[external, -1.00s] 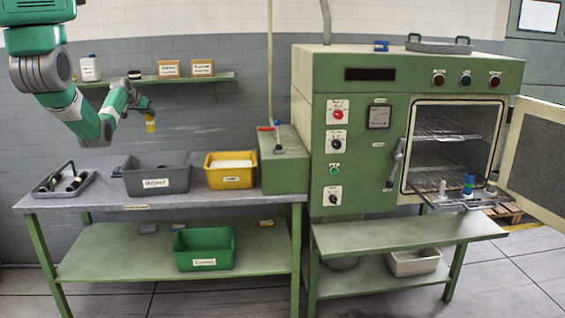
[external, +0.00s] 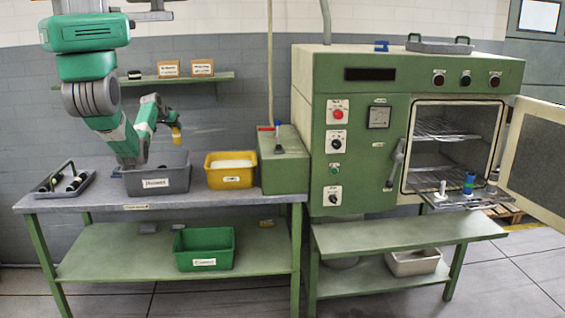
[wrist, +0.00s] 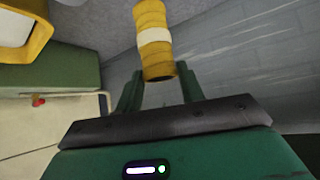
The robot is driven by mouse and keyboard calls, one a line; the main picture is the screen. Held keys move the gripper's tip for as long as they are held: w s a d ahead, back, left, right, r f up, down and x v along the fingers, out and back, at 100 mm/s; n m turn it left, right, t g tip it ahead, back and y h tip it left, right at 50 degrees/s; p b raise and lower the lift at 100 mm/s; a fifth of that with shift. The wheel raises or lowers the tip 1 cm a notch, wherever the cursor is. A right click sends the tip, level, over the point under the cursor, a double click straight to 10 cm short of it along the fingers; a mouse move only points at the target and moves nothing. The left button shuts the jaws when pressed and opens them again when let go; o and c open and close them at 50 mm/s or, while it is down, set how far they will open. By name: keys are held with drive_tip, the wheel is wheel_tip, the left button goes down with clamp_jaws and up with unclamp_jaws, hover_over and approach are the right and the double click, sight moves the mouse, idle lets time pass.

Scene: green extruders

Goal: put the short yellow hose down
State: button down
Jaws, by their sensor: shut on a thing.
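The short yellow hose (wrist: 151,22) is ribbed, with a pale band around its middle. My gripper (wrist: 158,88) is shut on it, the fingers on either side in the wrist view. In the external view the hose (external: 176,134) hangs below my gripper (external: 174,122), in the air above the workbench, between the grey bin (external: 157,182) and the yellow bin (external: 230,178). The yellow bin holds something white. It also shows in part at the top left of the wrist view (wrist: 28,45). The inside of the grey bin is mostly hidden.
A tray with dark cylinders (external: 64,183) lies at the bench's left end. A green box with a lever (external: 284,165) stands right of the yellow bin. A wall shelf (external: 190,80) with small boxes is behind. The oven (external: 345,125) stands open at right.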

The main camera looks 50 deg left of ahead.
sight(173, 130)
wheel_tip(173, 130, down, 3)
drive_tip(key=shift+f+b, duration=0.15)
drive_tip(key=shift+b, duration=0.8)
wheel_tip(173, 130, down, 10)
drive_tip(key=b, duration=0.1)
drive_tip(key=shift+b, duration=0.35)
drive_tip(key=shift+f, duration=0.15)
drive_tip(key=c, duration=1.2)
unclamp_jaws()
drive_tip(key=shift+o, duration=0.2)
drive_tip(key=p+v, duration=0.3)
drive_tip(key=v, duration=0.9)
drive_tip(key=shift+r, duration=0.25)
